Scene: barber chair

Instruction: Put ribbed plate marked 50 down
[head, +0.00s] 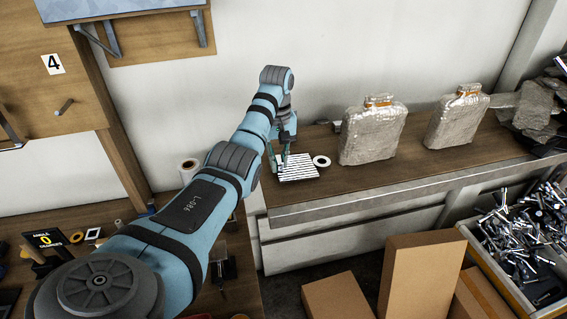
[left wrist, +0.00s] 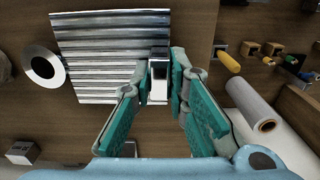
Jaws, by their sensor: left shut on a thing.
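The ribbed plate (head: 298,168) is a square silver plate with dark grooves. It lies level at or just above the left end of the wooden counter; I cannot tell whether it touches. It fills the upper left of the left wrist view (left wrist: 105,58). My left gripper (head: 281,160) comes down at the plate's left edge. In the left wrist view its green-padded fingers (left wrist: 161,82) are closed on a small metal block at the plate's edge. No mark 50 is readable. My right gripper is not in view.
A white ring (head: 321,161) lies just right of the plate. Two wrapped silver packages (head: 373,132) (head: 457,117) stand farther right on the counter (head: 420,160). A paper roll (head: 188,170) stands left of the arm. Cardboard boxes (head: 420,270) stand on the floor in front.

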